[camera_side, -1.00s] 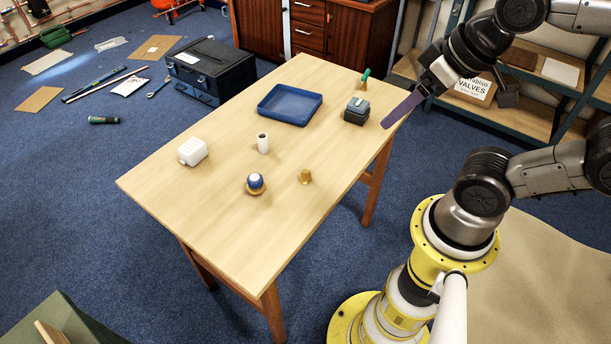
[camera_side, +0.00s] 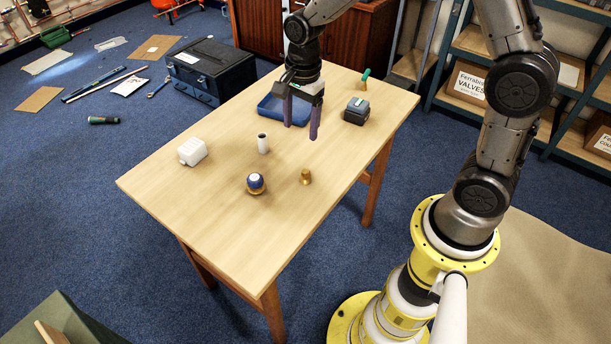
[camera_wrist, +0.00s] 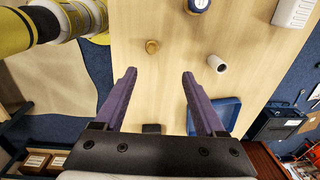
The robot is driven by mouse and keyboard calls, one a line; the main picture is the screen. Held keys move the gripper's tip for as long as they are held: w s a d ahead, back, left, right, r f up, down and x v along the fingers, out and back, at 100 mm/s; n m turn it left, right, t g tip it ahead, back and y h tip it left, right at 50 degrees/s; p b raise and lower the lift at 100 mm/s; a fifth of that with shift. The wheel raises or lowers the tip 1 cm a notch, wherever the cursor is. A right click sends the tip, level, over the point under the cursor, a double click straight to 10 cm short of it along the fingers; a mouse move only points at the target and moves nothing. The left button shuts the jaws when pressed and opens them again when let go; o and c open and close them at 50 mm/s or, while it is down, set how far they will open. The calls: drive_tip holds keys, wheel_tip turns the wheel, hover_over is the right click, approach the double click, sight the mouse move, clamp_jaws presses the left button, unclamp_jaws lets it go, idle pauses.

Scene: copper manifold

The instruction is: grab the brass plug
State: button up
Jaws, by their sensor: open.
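The brass plug (camera_side: 305,176) stands on the wooden table, right of the blue-topped fitting. In the wrist view the brass plug (camera_wrist: 152,46) lies ahead of the fingertips, slightly left of the middle of the gap. My gripper (camera_side: 300,122) is open and empty, above the table near the blue tray's front side. In the wrist view my gripper (camera_wrist: 158,75) shows two purple fingers spread apart. The plug is apart from both fingers.
A blue-topped fitting (camera_side: 256,183), a white cylinder (camera_side: 263,143) and a white block (camera_side: 192,151) stand on the table (camera_side: 225,225). The blue tray (camera_side: 268,108) is partly hidden behind my gripper. A dark box (camera_side: 356,111) and a green-handled tool (camera_side: 365,77) are at the right.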

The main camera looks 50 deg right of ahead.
wheel_tip(320, 180, down, 2)
hover_over(306, 171)
drive_tip(key=shift+g, duration=0.3)
drive_tip(key=f, duration=0.8)
drive_tip(key=shift+w+a+f, duration=0.2)
drive_tip(key=shift+f, duration=0.05)
drive_tip(key=shift+s+d+f, duration=0.1)
drive_tip(key=shift+f, duration=1.2)
drive_tip(key=shift+s+d+f, duration=0.1)
drive_tip(key=shift+f, duration=1.2)
drive_tip(key=shift+c, duration=0.3)
clamp_jaws()
